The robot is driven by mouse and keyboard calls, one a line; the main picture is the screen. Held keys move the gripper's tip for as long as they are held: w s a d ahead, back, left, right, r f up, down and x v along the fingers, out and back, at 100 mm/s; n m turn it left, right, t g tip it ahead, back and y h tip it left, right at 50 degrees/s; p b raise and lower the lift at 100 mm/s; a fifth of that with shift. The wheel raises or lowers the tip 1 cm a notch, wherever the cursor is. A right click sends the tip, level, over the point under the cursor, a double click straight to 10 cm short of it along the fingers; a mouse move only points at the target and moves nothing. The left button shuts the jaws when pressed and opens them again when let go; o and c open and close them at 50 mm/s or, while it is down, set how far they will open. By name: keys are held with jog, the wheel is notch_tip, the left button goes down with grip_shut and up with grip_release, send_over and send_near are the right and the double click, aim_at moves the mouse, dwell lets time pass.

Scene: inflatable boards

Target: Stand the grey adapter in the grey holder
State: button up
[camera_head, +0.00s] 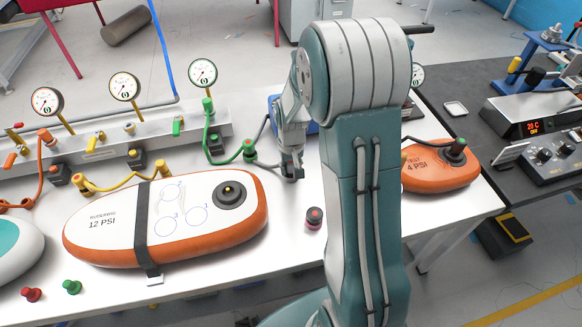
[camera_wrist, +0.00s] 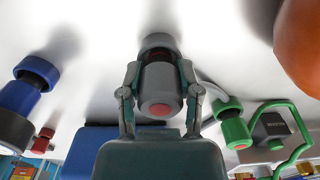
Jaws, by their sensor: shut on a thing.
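My gripper (camera_head: 292,172) reaches down close over the white table, right of the large orange-and-white board. In the wrist view its two fingers (camera_wrist: 160,88) are shut around the grey adapter (camera_wrist: 158,82), which has a red round end facing the camera and a dark reddish band before its far grey flange. In the head view the adapter is mostly hidden by the fingers. I cannot pick out the grey holder for certain; my arm blocks part of the table. A small dark cylinder with a reddish top (camera_head: 313,218) stands nearer on the table.
The orange-and-white board (camera_head: 110,238) lies to the left. A green adapter (camera_wrist: 234,128) and a dark labelled block (camera_wrist: 272,127) are close by in the wrist view. A blue adapter (camera_wrist: 35,75) is on the other side. A smaller orange board (camera_head: 430,173) lies right of my arm.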

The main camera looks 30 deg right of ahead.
aim_at(291, 162)
jog(key=shift+f, duration=0.2)
jog(key=o, duration=1.1)
jog(key=shift+r, duration=0.15)
notch_tip(291, 162, up, 12)
jog(key=shift+s+r, duration=0.1)
jog(key=shift+r, duration=0.05)
jog(key=shift+s+a+r+n+t, duration=0.35)
jog(key=shift+s+a+r+t, duration=0.6)
jog(key=shift+s+a+r, duration=1.6)
jog(key=shift+s+a+r+n+t, duration=0.45)
jog(key=shift+s+r+t, duration=0.7)
jog(key=shift+s, duration=2.9)
jog(key=shift+s+a+r+n+t, duration=0.3)
jog(key=shift+s+a+r+t, duration=0.4)
jog(key=shift+s+a+r, duration=1.95)
jog(key=shift+s+d+f, duration=0.2)
jog(key=shift+s+d, duration=0.15)
jog(key=shift+d, duration=0.2)
jog(key=shift+s+d+f, duration=0.2)
jog(key=shift+s+d, duration=0.1)
jog(key=shift+d, duration=0.2)
